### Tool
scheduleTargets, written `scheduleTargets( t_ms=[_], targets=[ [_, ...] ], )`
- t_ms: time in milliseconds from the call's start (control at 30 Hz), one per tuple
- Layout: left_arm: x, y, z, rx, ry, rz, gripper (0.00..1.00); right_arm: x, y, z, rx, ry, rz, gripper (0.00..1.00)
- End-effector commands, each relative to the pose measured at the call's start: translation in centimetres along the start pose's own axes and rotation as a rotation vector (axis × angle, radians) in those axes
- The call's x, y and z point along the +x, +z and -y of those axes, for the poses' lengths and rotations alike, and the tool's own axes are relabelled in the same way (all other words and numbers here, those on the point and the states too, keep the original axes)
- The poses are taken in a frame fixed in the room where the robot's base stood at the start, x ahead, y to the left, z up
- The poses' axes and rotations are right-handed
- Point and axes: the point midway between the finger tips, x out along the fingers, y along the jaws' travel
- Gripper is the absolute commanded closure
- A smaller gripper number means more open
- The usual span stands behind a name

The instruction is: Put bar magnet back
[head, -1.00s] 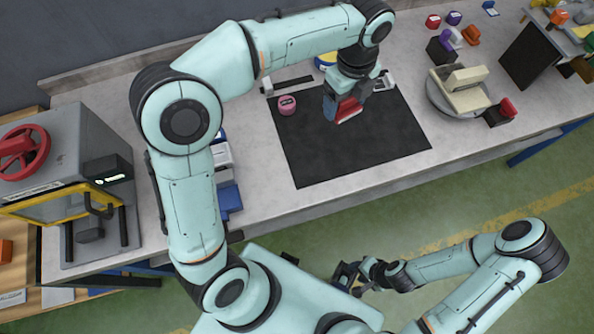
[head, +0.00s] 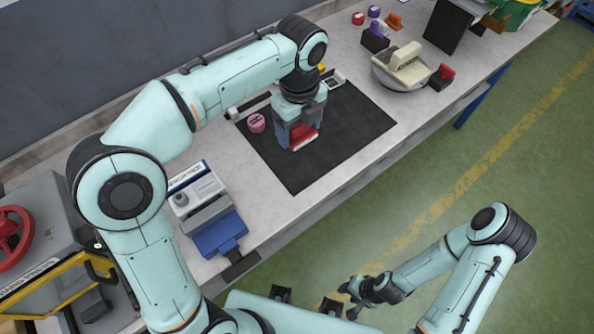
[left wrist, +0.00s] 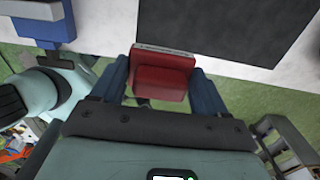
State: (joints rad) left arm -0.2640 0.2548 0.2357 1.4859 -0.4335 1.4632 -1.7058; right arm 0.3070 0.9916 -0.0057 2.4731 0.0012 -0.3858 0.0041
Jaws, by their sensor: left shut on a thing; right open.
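The bar magnet, a red stepped block with a pale lettered edge (left wrist: 162,73), is between the fingers of my left gripper (left wrist: 162,88). In the head view the red block (head: 303,138) hangs below my left gripper (head: 297,132), over the black mat (head: 340,150). The gripper is shut on it. I cannot tell whether the block touches the mat. My right gripper (head: 349,300) is open and empty, low in front of the bench, over the floor side.
A pink round piece (head: 256,122) sits on the mat's left part. A blue and grey device (head: 212,225) stands left of the mat. A cream block on a round turntable (head: 391,79) is at the right, with several small coloured pieces around it. The mat's front is clear.

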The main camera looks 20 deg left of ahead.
Motion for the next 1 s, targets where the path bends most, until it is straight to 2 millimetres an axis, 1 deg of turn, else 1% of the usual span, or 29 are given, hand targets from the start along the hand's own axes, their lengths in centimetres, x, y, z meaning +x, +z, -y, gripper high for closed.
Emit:
scheduleTargets(
  t_ms=[33,200,300,400,600,833,900,1000],
  targets=[
    [2.0,-0.1,-0.2,0.000,0.008,-0.003,0.54,0.8,0.4,-0.4,0.002,0.002,0.006,0.57],
    [6.6,-0.1,-0.2,-0.001,0.007,-0.003,0.54,2.0,0.8,-1.0,0.005,0.005,0.013,0.57],
    [8.9,-0.1,-0.2,-0.002,0.006,-0.003,0.54,2.4,1.0,-1.2,0.006,0.005,0.015,0.57],
    [10.3,-0.1,-0.1,-0.001,0.004,-0.001,0.54,2.6,1.1,-1.3,0.006,0.006,0.017,0.57],
    [11.8,0.0,-0.1,-0.001,0.002,-0.001,0.54,2.8,1.1,-1.4,0.007,0.006,0.018,0.57],
    [15.9,-0.1,-0.1,-0.001,0.005,-0.002,0.54,3.5,1.3,-1.7,0.008,0.007,0.021,0.57],
    [16.6,0.0,-0.1,-0.001,0.003,-0.001,0.54,3.6,1.4,-1.8,0.008,0.008,0.022,0.57],
    [16.9,0.0,-0.1,-0.002,0.001,0.000,0.54,3.6,1.4,-1.8,0.008,0.008,0.022,0.57]
  ],
)
